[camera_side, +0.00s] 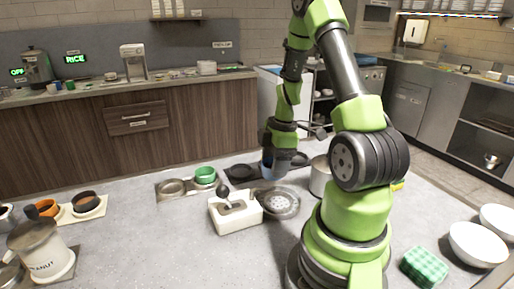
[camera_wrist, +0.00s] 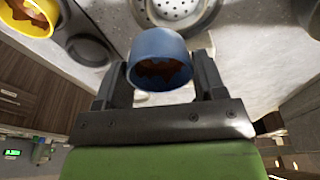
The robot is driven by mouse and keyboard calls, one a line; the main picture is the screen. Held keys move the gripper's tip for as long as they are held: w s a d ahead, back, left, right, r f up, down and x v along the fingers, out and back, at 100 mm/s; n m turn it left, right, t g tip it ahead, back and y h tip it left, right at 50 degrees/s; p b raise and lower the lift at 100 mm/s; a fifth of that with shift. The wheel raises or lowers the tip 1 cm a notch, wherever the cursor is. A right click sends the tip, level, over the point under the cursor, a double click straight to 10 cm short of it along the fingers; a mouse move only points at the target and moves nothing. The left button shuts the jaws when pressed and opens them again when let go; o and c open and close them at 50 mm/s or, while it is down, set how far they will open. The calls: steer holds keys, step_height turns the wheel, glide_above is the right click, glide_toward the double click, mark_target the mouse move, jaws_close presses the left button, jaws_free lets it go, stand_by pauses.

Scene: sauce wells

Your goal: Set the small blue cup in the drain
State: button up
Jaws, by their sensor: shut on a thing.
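The small blue cup (camera_wrist: 157,50) is between the fingers of my gripper (camera_wrist: 155,75) in the wrist view. My gripper is shut on it, and brown residue shows inside the cup. In the side view the blue cup (camera_side: 267,166) is mostly hidden by my gripper (camera_side: 275,168), close behind the drain. The drain (camera_side: 277,203) is a round perforated metal dish set in the counter. In the wrist view the drain (camera_wrist: 178,8) lies just beyond the cup at the top edge. The drain looks empty where it shows.
A white box with a dark knob (camera_side: 236,211) stands left of the drain, and a metal pot (camera_side: 320,176) stands to its right. A green cup (camera_side: 205,175) sits in a tray at the left. A yellow cup (camera_wrist: 35,14) shows near dark round wells (camera_wrist: 90,48).

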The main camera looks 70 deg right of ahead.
steer(key=shift+s+a+f+n, duration=0.1)
steer(key=shift+s+a+n, duration=0.15)
steer(key=shift+s+a, duration=0.25)
steer(key=shift+s+a+n, duration=0.25)
steer(key=shift+s, duration=0.3)
steer(key=shift+f, duration=3.15)
steer(key=shift+f, duration=0.2)
steer(key=o, duration=1)
steer(key=shift+r, duration=4.05)
